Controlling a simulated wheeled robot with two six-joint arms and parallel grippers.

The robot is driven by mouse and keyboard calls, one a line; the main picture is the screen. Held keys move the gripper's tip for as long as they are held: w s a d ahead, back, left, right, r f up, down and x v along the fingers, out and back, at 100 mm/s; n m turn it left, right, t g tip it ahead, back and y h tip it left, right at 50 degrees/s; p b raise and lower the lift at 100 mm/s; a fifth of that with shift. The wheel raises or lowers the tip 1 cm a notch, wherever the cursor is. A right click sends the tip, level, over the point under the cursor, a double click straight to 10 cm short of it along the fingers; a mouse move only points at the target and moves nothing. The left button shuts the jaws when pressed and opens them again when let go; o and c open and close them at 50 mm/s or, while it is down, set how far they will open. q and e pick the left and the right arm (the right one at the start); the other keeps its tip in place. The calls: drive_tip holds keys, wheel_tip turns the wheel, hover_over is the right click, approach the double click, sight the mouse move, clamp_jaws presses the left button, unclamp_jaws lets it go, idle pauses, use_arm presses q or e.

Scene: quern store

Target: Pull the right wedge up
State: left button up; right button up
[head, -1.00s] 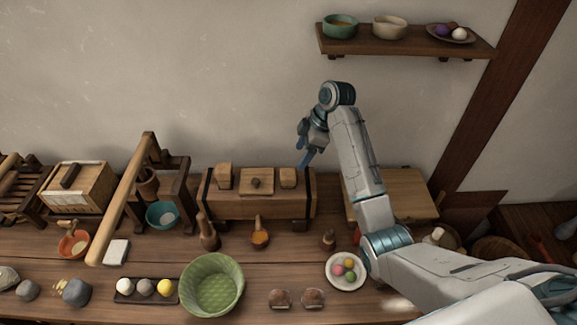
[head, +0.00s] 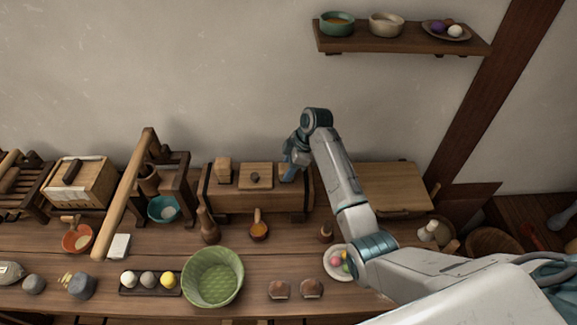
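The wooden press box (head: 237,201) stands at the back of the bench against the wall. Its lid (head: 255,174) has a small dark knob in the middle. The left wedge (head: 223,168) stands up at the lid's left side. My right gripper (head: 289,172) points down at the lid's right side, where the right wedge is. The gripper's blue fingers cover most or all of that wedge. I cannot tell whether they touch it or whether they are shut. My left gripper is not in view.
A green basket (head: 212,262) stands in front of the box. A pestle (head: 208,225), an orange ladle (head: 259,228) and a small wooden peg (head: 326,231) stand close before it. A slanted wooden beam (head: 125,200) rises at left. A shelf (head: 400,37) hangs above right.

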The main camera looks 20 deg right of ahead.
sight(283, 167)
drive_tip(key=c, duration=0.9)
drive_tip(key=shift+o, duration=0.2)
drive_tip(key=shift+r+p, duration=0.5)
drive_tip(key=shift+r, duration=0.05)
wheel_tip(283, 167, up, 2)
drive_tip(key=shift+r+p, duration=0.25)
drive_tip(key=shift+p, duration=0.8)
drive_tip(key=shift+w+f, duration=0.1)
drive_tip(key=shift+w, duration=0.05)
drive_tip(key=o, duration=1.1)
drive_tip(key=shift+o, duration=1.4)
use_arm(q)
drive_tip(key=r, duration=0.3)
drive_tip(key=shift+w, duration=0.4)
use_arm(e)
drive_tip(key=shift+s, duration=0.2)
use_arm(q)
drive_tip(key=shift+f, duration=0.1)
use_arm(e)
drive_tip(key=shift+d, duration=0.1)
